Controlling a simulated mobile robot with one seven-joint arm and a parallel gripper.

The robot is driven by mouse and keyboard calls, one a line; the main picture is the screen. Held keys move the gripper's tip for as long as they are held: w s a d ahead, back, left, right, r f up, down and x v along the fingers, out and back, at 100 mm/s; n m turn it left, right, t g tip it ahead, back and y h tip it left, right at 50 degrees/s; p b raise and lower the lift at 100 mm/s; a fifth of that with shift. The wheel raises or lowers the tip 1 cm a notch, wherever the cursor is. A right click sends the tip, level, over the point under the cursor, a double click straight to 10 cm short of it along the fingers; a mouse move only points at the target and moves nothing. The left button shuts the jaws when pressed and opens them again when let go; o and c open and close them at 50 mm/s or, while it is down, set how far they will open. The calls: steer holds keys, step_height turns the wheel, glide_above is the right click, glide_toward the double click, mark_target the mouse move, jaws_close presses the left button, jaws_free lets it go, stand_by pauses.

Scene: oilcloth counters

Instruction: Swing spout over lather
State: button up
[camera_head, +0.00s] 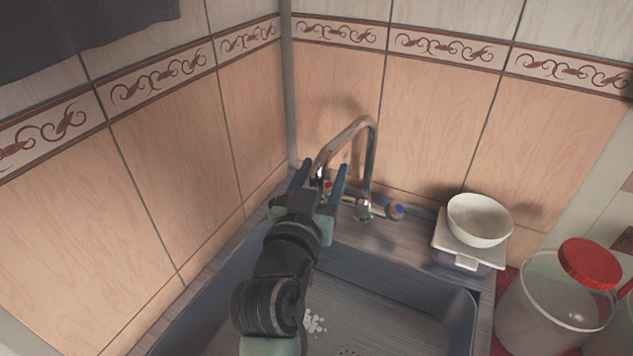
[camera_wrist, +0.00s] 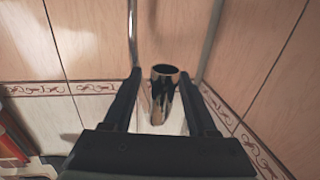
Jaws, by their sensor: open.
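The chrome spout (camera_head: 371,145) rises from the tap at the back of the sink and arches left. Its downturned end is between the fingers of my gripper (camera_head: 324,168). In the wrist view the spout's open end (camera_wrist: 165,84) shows between the two dark fingers of my gripper (camera_wrist: 160,73), with a gap visible on each side. My gripper is open; I cannot tell whether a finger touches the spout. The lather (camera_head: 314,323), a small white patch, lies on the sink floor, just right of my arm, which may hide part of it.
The grey sink (camera_head: 400,280) has raised walls. A blue-marked tap handle (camera_head: 396,210) sits right of the spout base. A white bowl (camera_head: 480,219) on a lidded box (camera_head: 466,262) and a large jar with a red lid (camera_head: 588,264) stand right. Tiled walls close the corner.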

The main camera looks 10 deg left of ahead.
steer(key=s+a+b, duration=0.1)
steer(key=s+b, duration=0.1)
steer(key=s, duration=1.1)
steer(key=shift+c, duration=0.3)
